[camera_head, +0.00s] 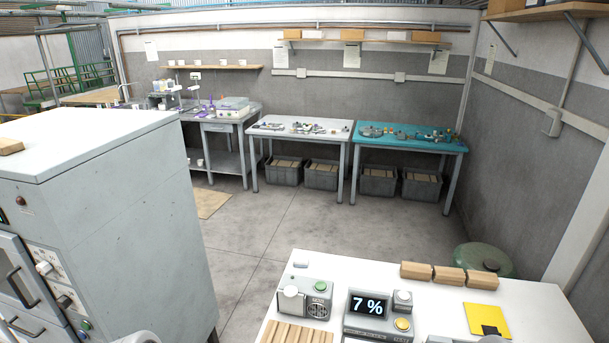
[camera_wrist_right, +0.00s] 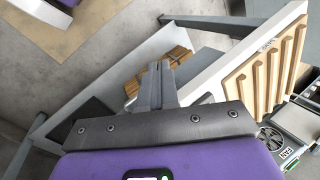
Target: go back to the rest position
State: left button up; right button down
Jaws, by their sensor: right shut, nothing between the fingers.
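My right gripper (camera_wrist_right: 157,82) shows in the right wrist view with its two grey fingers closed together and nothing between them. It points past the edge of a white table (camera_wrist_right: 215,78). Below and beyond the fingers are brown wooden blocks (camera_wrist_right: 170,62), partly hidden by the fingers. In the head view neither gripper can be made out; only a rounded grey part shows at the bottom left edge. My left gripper is not in view.
The near white table (camera_head: 540,305) bears a slatted wooden rack (camera_head: 290,333), a device with a "7 %" display (camera_head: 372,307), wooden blocks (camera_head: 447,275) and a yellow card (camera_head: 487,319). A tall grey cabinet (camera_head: 120,190) stands at left. Floor between is clear.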

jog(key=s+a+f+n+g, duration=0.15)
jog(key=s+n, duration=0.25)
jog(key=s, duration=0.5)
notch_tip(320, 180, down, 10)
jog(key=w+b, duration=0.1)
jog(key=b, duration=0.9)
jog(key=shift+a+r, duration=0.2)
jog(key=shift+a, duration=0.15)
